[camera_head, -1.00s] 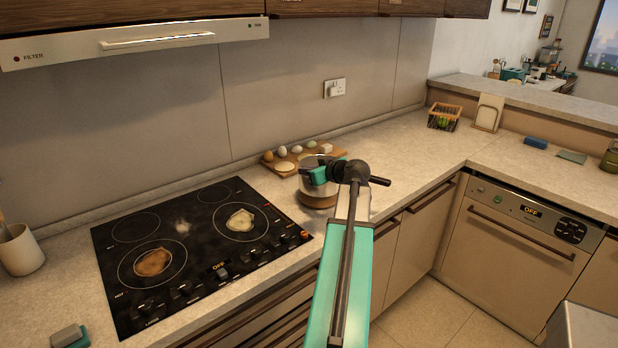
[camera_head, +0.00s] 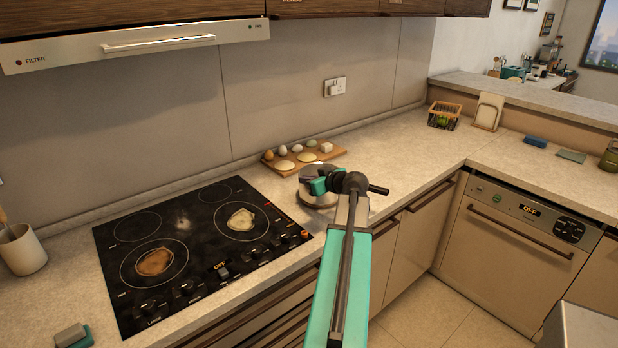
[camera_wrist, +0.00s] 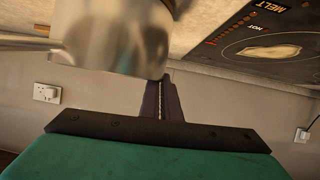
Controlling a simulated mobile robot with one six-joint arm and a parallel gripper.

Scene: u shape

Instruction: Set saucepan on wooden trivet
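The metal saucepan (camera_head: 319,199) is on the counter to the right of the hob, at the end of my arm. In the wrist view, the saucepan (camera_wrist: 115,40) fills the upper left, with its handle (camera_wrist: 25,42) reaching left. My gripper (camera_head: 316,186) is at the saucepan's rim; in the wrist view its dark fingers (camera_wrist: 160,95) are close together and meet the rim edge. The wooden trivet cannot be made out clearly now; the saucepan and gripper cover that spot, so contact between pan and trivet cannot be told.
The black hob (camera_head: 190,250) lies left. A wooden board (camera_head: 325,157) with eggs and pale rounds stands behind the saucepan. A wire basket (camera_head: 444,116) and an upright board (camera_head: 488,111) stand in the far corner. The counter right of the saucepan is clear.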

